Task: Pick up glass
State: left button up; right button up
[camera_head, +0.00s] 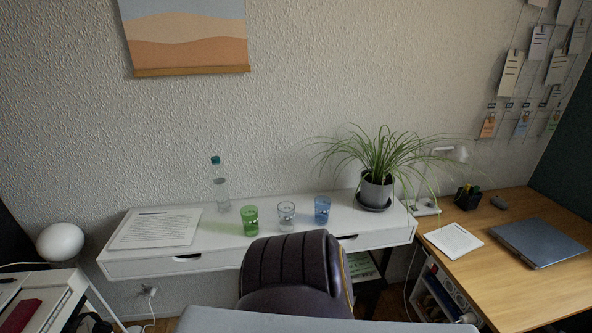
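Three glasses stand upright in a row on the white desk (175,262) against the wall. The green glass (250,220) is on the left, the clear glass (286,215) is in the middle, and the blue glass (322,209) is on the right. They stand apart from one another. Neither of my grippers shows in the head view, so I cannot see their state.
A dark chair (290,268) stands in front of the desk, just before the glasses. A bottle (220,185) stands behind the green glass, a sheet of paper (158,228) lies to the left, and a potted plant (376,190) stands to the right. A wooden desk (500,285) is at right.

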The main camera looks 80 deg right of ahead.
aim_at(323, 202)
jog(key=z, duration=3)
